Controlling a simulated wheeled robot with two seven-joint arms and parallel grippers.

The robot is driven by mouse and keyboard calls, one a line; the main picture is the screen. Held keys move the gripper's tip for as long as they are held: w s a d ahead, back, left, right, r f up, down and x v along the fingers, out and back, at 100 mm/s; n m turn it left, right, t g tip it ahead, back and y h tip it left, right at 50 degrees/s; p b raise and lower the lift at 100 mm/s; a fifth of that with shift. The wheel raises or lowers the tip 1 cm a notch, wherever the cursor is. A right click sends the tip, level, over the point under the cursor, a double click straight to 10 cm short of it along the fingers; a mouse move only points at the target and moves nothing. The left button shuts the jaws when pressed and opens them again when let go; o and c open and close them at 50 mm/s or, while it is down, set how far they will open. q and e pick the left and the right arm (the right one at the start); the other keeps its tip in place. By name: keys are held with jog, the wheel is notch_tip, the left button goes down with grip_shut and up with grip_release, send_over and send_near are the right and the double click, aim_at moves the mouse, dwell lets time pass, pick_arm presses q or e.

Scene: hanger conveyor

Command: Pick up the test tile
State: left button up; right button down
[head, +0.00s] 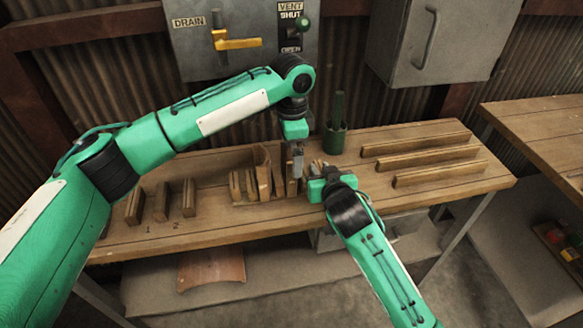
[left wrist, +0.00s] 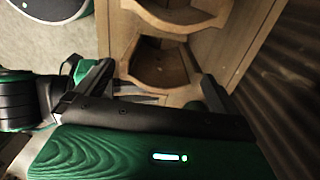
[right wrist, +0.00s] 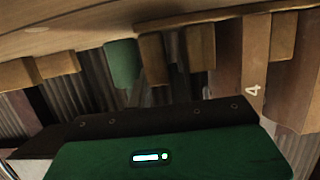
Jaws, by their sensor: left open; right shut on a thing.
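I cannot tell for sure which piece is the test tile. A row of upright wooden pieces (head: 236,187) stands mid-bench, with a taller curved brown piece (head: 262,165) behind. My left gripper (head: 297,165) points down at the right end of this row. In the left wrist view its fingers (left wrist: 150,90) are spread, with a curved wooden holder (left wrist: 158,66) beyond them. My right gripper (head: 315,170) is low over the bench, just right of the left one. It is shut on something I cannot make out. The right wrist view shows a wooden face marked 4 (right wrist: 254,88).
A green cup with a rod (head: 335,138) stands behind my right gripper. Several long wooden rails (head: 440,173) lie on the right of the bench. Short upright blocks (head: 162,202) stand on the left. A reddish-brown curved sheet (head: 212,270) is below the bench. My two grippers are close together.

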pick_arm(q)
jog(key=shift+f, duration=1.4)
jog(key=c, duration=1.1)
notch_tip(320, 180, up, 8)
jog(key=s, duration=0.6)
jog(key=s+d, duration=0.1)
jog(key=s, duration=0.6)
jog(key=s+d+f, duration=0.1)
jog(key=s, duration=0.6)
jog(key=shift+d, duration=0.25)
